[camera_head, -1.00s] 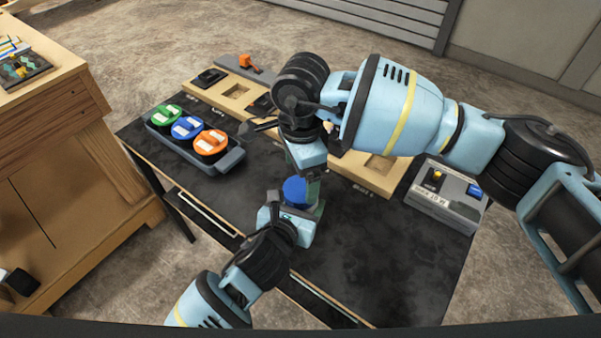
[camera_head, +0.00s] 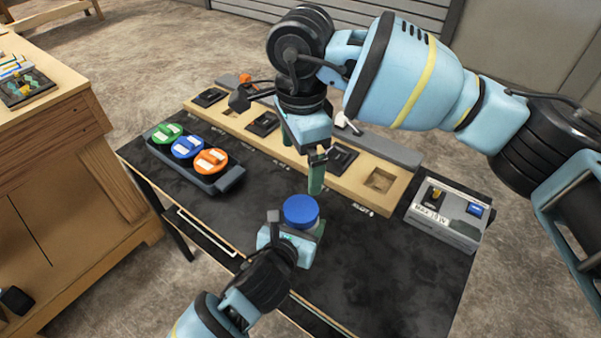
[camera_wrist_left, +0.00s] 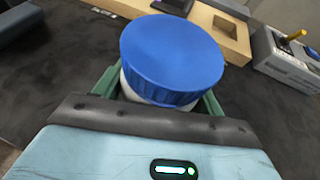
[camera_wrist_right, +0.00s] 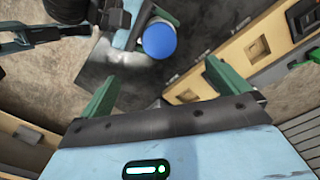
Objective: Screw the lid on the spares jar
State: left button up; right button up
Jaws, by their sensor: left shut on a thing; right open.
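The spares jar stands on the dark table with the blue lid (camera_head: 301,211) on its mouth. In the left wrist view the lid (camera_wrist_left: 172,58) looks level, and a strip of the pale jar body (camera_wrist_left: 135,95) shows under its rim. My left gripper (camera_head: 303,232) is shut around the jar below the lid, with a green finger on each side. My right gripper (camera_head: 302,160) is open and empty, above and behind the jar. In the right wrist view its fingers (camera_wrist_right: 160,88) are spread, and the lid (camera_wrist_right: 159,41) lies beyond them. The lid's thread is hidden.
A tray (camera_head: 229,182) with green, blue and orange round lids stands at the left. A wooden board (camera_head: 352,190) with square recesses runs along the back. A grey box (camera_head: 441,222) with a yellow knob and blue button stands at the right. The front right table is clear.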

jog(key=shift+r, duration=1.35)
pick_arm(q)
jog(key=o, duration=1.9)
jog(key=shift+o, duration=0.2)
jog(key=shift+s, duration=0.1)
jog(key=p+v, duration=0.1)
jog(key=v, duration=0.5)
jog(key=shift+s+a+r, duration=0.1)
jog(key=shift+s+r, duration=0.15)
jog(key=shift+s, duration=0.05)
jog(key=shift+s+a+r, duration=0.1)
jog(key=shift+s+a, duration=0.1)
jog(key=shift+s, duration=0.2)
pick_arm(e)
jog(key=shift+s+r, duration=0.1)
jog(key=shift+r, duration=1.3)
